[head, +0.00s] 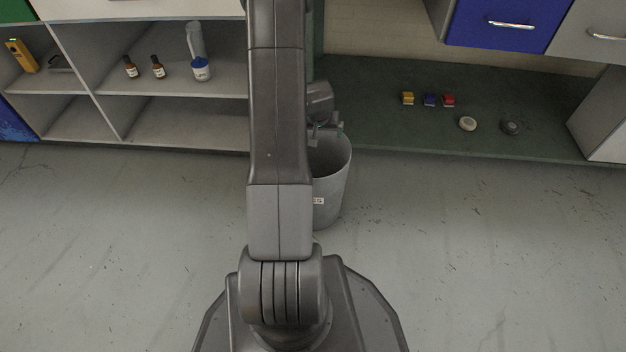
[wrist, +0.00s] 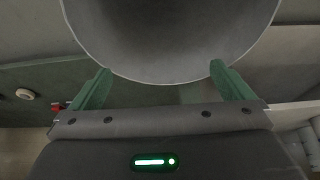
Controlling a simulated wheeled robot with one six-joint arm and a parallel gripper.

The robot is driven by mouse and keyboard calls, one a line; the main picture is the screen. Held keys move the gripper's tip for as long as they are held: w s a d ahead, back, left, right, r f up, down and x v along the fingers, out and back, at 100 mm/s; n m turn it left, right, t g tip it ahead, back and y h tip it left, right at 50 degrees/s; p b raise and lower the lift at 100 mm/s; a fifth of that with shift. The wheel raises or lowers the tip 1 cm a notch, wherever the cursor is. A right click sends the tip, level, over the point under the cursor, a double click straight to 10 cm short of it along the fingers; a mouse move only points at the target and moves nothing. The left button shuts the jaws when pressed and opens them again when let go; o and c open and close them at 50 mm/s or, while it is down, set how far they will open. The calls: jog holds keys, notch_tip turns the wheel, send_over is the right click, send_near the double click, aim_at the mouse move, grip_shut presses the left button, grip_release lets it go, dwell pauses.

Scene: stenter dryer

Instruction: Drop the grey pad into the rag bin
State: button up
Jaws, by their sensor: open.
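A grey bin (head: 331,190) with a small, partly hidden label stands on the floor just beyond my arm. The label is too small to read surely, so I cannot tell whether this is the rag bin. My gripper (head: 325,128) is over the bin's far rim, partly hidden by my arm. In the wrist view my gripper (wrist: 160,72) is open, with nothing between its green fingers, and the bin's rim (wrist: 165,82) curves just ahead of them. The visible part of the bin's inside is bare. A dark grey round thing (head: 509,127), possibly the grey pad, lies on the green surface at right.
A cream round thing (head: 467,123) and yellow (head: 407,98), blue (head: 430,100) and red (head: 448,100) blocks lie on the green surface. Shelves at left hold brown bottles (head: 157,67) and a blue-and-white bottle (head: 200,68). The floor either side is clear.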

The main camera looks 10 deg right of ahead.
jog(key=p+v, duration=0.4)
jog(key=v, duration=1)
jog(key=shift+p, duration=0.4)
jog(key=shift+f, duration=0.15)
jog(key=b+x, duration=0.5)
jog(key=x, duration=0.9)
jog(key=shift+r+p, duration=2.1)
jog(key=shift+r, duration=0.65)
jog(key=shift+f, duration=0.15)
